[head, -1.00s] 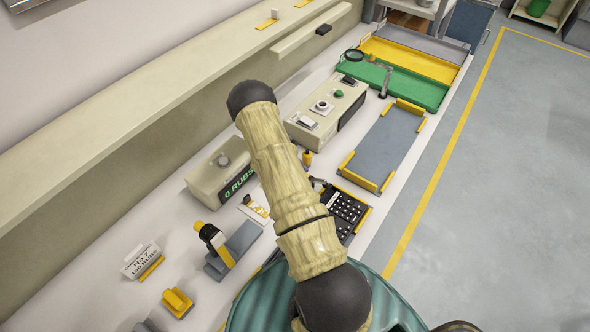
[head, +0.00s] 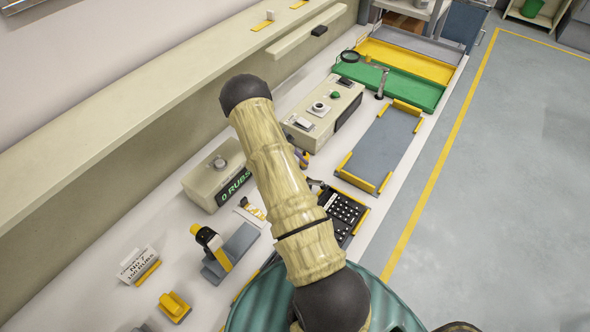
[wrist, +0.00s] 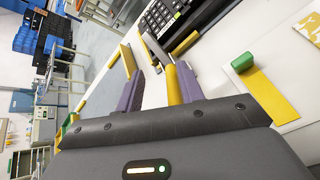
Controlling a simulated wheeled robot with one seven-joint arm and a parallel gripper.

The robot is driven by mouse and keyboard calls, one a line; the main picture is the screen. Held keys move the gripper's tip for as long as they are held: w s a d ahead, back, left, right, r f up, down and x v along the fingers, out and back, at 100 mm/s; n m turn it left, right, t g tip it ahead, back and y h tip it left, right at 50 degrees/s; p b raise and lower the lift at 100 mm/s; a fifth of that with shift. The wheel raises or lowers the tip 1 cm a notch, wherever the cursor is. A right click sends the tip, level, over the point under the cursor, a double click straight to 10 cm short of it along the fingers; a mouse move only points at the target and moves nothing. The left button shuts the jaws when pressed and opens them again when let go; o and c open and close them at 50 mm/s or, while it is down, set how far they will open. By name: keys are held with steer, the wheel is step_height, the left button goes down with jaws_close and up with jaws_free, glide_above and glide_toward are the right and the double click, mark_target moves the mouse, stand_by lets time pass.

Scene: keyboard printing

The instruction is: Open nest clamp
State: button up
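A small dark metal clamp part (head: 316,184) shows at the keyboard's upper left corner, partly hidden by my arm. In the wrist view my gripper (wrist: 152,75) has its two purple fingers apart. A yellow grip-like piece (wrist: 174,85) lies against the inner side of the right finger; I cannot tell whether it is the clamp's handle. A thin grey bar shows ahead, between the fingertips and the keyboard.
A beige box with a green "0 RUBS" display (head: 218,180) and a second beige control box (head: 325,108) stand behind. A grey tray with yellow corners (head: 382,145) lies to the right. A black-and-yellow upright device (head: 212,243) stands on the left.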

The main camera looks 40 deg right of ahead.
step_height(320, 180, up, 7)
steer(key=shift+r+b, duration=0.2)
steer(key=shift+b, duration=0.6)
steer(key=shift+a, duration=0.15)
steer(key=c, duration=0.7)
steer(key=shift+a+r+t, duration=0.2)
steer(key=shift+a+t, duration=0.15)
steer(key=shift+t, duration=0.05)
jaws_close()
steer(key=s+a+r+n+t+y, duration=0.1)
steer(key=s+a+r+t, duration=0.1)
steer(key=s+a+t, duration=0.2)
steer(key=s+a+r+t+y, duration=0.2)
steer(key=s+a+r+t, duration=0.1)
steer(key=a, duration=0.7)
steer(key=s+a+r+n+t+y, duration=0.1)
steer(key=s+a+r+t, duration=0.2)
steer(key=s+a+t, duration=0.1)
steer(key=a+t, duration=0.1)
steer(key=a, duration=0.1)
steer(key=shift+s+a+n+t, duration=0.3)
steer(key=shift+s+a+t, duration=0.05)
steer(key=shift+a+t, duration=0.05)
steer(key=shift+f, duration=0.1)
